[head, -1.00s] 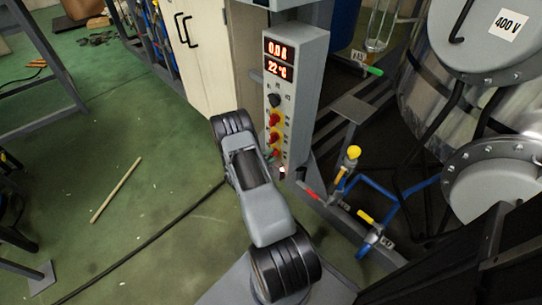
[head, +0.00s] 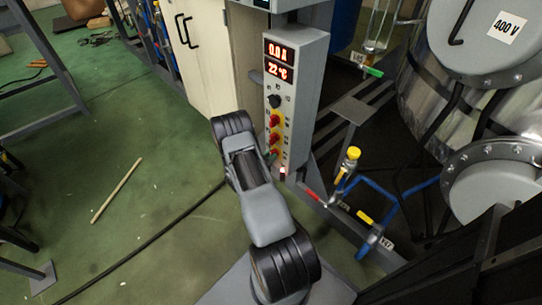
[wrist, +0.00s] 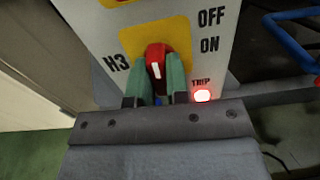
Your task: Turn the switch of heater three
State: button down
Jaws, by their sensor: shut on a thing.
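The heater three switch is a red knob (wrist: 156,62) on a yellow plate (wrist: 181,35), marked H3 at its left and OFF and ON at its right in the wrist view. A white line on the knob runs nearly upright in that view. My gripper (wrist: 158,82) has its two green fingers shut on the knob, one on each side. A lit lamp (wrist: 202,95) marked TRIP glows beside the right finger. In the head view the grey control box (head: 299,95) carries red displays and a column of knobs. My arm hides part of the gripper there.
A yellow-capped valve (head: 351,156), blue pipes (head: 378,190) and a grey frame stand right of the box. A large metal vessel (head: 430,110) is farther right. A stick (head: 116,191) and a dark cable lie on the green floor at left.

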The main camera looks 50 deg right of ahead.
jog(key=shift+a+f+n, duration=0.1)
jog(key=shift+n, duration=0.3)
jog(key=c, duration=1.1)
grip_release()
jog(key=a+p, duration=0.2)
jog(key=a, duration=1.1)
jog(key=shift+w+a, duration=0.35)
jog(key=shift+w, duration=0.1)
